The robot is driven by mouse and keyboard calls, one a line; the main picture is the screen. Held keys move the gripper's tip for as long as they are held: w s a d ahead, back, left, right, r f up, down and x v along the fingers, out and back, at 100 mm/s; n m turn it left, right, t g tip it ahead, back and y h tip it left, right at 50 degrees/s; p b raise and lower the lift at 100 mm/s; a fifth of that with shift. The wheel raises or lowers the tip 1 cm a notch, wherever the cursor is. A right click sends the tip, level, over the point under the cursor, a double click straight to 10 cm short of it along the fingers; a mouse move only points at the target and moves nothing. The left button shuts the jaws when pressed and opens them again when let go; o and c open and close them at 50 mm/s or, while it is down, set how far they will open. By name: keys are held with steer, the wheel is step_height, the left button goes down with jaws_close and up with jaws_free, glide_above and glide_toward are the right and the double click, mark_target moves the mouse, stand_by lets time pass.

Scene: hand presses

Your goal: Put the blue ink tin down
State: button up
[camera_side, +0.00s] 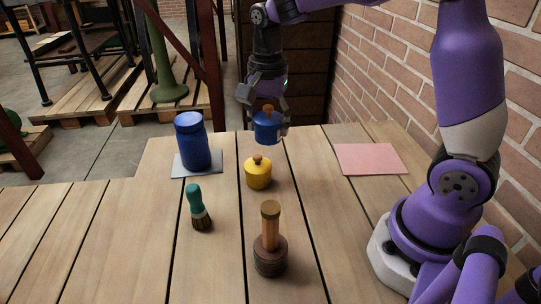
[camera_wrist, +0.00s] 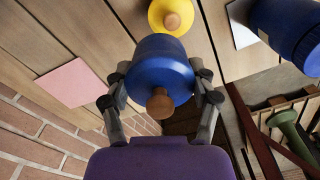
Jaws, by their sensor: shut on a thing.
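My gripper (camera_side: 266,118) is shut on the blue ink tin (camera_side: 266,130), a short blue tin with a wooden knob on its lid. It holds the tin upright near the table's far edge, behind the yellow tin. In the wrist view, the blue ink tin (camera_wrist: 160,70) sits between both fingers, its knob toward the camera. The side view does not clearly show how far its base is above the table.
A yellow tin (camera_side: 258,174) stands just in front. A tall blue jar (camera_side: 192,142) stands on a grey sheet (camera_side: 209,168) at left. A green-handled brush (camera_side: 198,205) and a wooden stamp (camera_side: 270,245) are nearer. A pink sheet (camera_side: 371,159) lies bare at right, near the brick wall.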

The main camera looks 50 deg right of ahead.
steer(key=d+f, duration=0.2)
steer(key=d, duration=0.1)
steer(key=w+d+f, duration=0.1)
steer(key=d+f, duration=0.1)
steer(key=d, duration=0.1)
steer(key=w+d+f, duration=0.1)
steer(key=d+f, duration=0.1)
steer(key=d, duration=0.1)
steer(key=shift+d, duration=0.35)
steer(key=shift+d+f, duration=0.15)
steer(key=shift+f, duration=1.95)
steer(key=o, duration=1.4)
steer(key=shift+f, duration=0.15)
